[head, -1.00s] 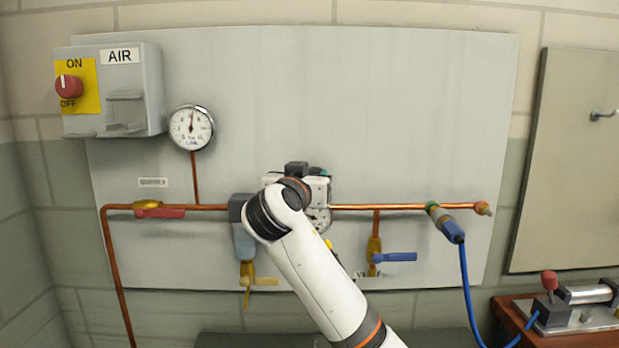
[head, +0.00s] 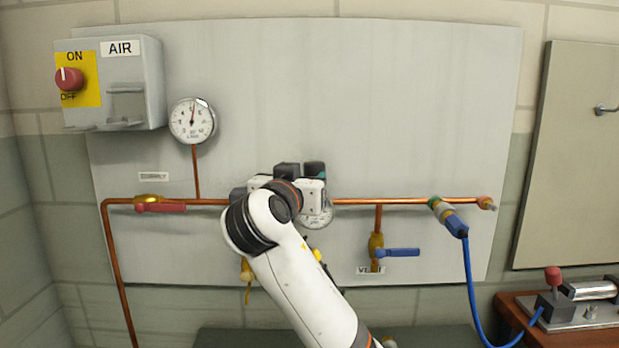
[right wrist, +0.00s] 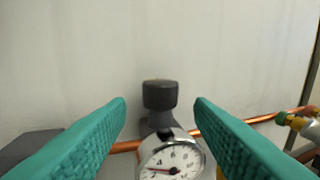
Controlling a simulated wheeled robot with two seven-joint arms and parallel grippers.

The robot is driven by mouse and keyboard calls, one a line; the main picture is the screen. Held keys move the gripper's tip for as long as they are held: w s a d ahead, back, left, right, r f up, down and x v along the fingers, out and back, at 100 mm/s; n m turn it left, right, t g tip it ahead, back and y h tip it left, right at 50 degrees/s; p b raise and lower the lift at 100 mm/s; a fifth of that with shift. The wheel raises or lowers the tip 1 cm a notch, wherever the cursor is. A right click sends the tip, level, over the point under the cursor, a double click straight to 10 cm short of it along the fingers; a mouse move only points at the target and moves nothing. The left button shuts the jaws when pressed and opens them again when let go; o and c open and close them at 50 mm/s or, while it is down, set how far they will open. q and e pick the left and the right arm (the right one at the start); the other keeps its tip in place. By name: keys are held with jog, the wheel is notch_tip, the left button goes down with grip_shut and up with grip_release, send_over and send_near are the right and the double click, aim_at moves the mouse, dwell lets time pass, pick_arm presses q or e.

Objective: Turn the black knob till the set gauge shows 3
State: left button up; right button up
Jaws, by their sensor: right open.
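The black knob (right wrist: 160,95) stands upright on the regulator in the right wrist view. Below it is the set gauge (right wrist: 170,163), white-faced; its needle points left, a little below the 4. In the head view the gauge (head: 317,217) is partly covered by my right gripper (head: 301,178), and the knob is hard to tell from the dark fingers. In the wrist view my right gripper (right wrist: 160,108) is open, its teal fingers on either side of the knob's line, with gaps on both sides and nothing held. My left gripper is out of view.
A copper pipe (head: 400,202) runs along the grey panel (head: 420,110), with a red-handled valve (head: 160,207), a blue-handled valve (head: 400,252) and a blue hose (head: 467,280). A second gauge (head: 192,121) and the AIR switch box (head: 135,85) are at left. The upper panel is clear.

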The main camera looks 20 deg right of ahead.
jog(key=v, duration=0.6)
jog(key=shift+b, duration=0.3)
jog(key=shift+s, duration=0.1)
